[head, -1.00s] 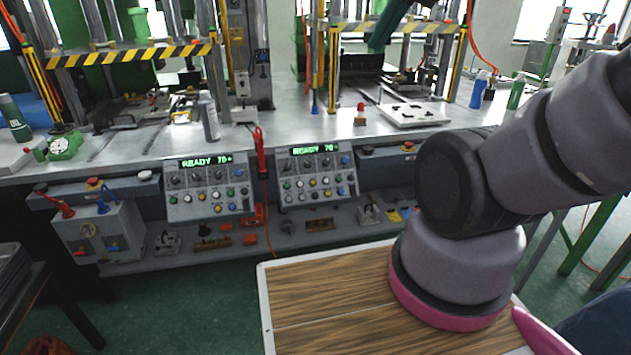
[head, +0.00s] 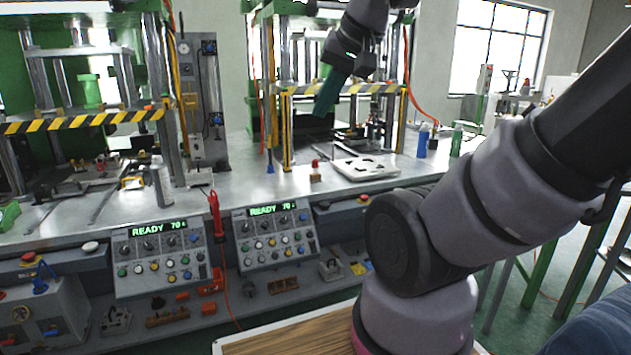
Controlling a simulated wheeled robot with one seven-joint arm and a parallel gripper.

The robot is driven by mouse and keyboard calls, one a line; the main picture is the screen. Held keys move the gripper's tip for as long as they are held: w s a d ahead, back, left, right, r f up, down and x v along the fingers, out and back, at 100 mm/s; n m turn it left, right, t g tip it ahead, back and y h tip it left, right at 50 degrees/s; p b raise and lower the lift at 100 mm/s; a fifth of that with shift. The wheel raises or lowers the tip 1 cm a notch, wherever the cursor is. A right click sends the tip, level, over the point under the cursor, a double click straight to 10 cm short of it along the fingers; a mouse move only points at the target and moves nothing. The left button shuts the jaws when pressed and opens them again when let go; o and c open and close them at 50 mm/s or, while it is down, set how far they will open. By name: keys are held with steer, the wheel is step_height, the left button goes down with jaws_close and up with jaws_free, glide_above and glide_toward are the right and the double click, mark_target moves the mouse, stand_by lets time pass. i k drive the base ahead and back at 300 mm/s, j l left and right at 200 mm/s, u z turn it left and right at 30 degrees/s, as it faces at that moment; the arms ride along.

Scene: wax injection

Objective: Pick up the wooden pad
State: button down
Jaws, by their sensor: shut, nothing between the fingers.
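I cannot say for sure which thing is the wooden pad. A flat brown wooden piece (head: 283,285) lies on the lower shelf under the right control panel. A second brown piece (head: 167,318) lies farther left on that shelf, under the left panel. My gripper (head: 322,108) shows at the top middle as a dark green end below my grey wrist. It is shut and empty, pointing down in front of the right press, well above the bench and apart from both brown pieces. My near arm links cover the lower right.
The metal bench (head: 240,185) carries a white plate with dark parts (head: 365,169) and a small block with a red top (head: 314,172). Blue (head: 422,142) and green (head: 456,140) bottles stand at right. Press columns flank the gripper. Two control panels reading READY (head: 160,258) front the bench.

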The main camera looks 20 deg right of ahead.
mark_target(314, 177)
steer(key=i+l+z, duration=0.1)
steer(key=i+l, duration=0.2)
steer(key=i, duration=0.25)
steer(key=i+l+z, duration=0.15)
steer(key=i, duration=0.35)
steer(key=i+l+z, duration=0.1)
steer(key=i+l, duration=0.15)
steer(key=i, duration=0.35)
